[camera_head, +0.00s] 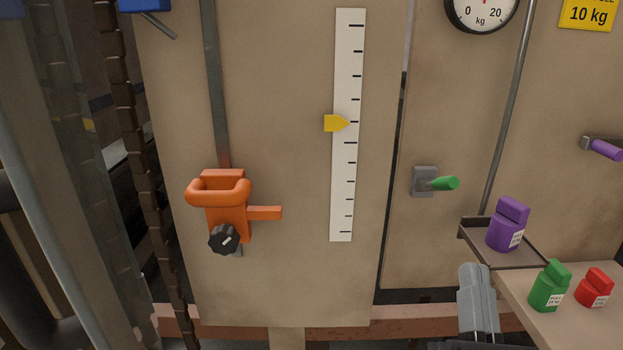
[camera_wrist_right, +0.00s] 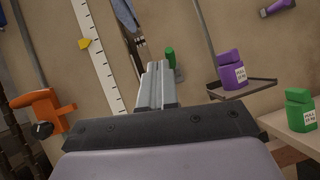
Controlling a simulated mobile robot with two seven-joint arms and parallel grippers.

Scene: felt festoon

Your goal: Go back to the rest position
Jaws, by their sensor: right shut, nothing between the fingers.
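My right gripper (camera_head: 480,300) is in the lower right of the head view, in front of the wall panels and left of the small shelf. Its fingers are together and empty. In the right wrist view the shut fingers (camera_wrist_right: 155,88) point up the picture toward the panel, touching nothing that I can see. My left gripper is not in either view.
An orange bracket (camera_head: 221,192) with a black knob is at left. A white scale (camera_head: 347,200) has a yellow pointer (camera_head: 336,123). A green peg (camera_head: 445,184) sticks out. A purple weight (camera_head: 508,224) stands on a tray; green (camera_head: 549,287) and red (camera_head: 594,288) weights stand on the ledge.

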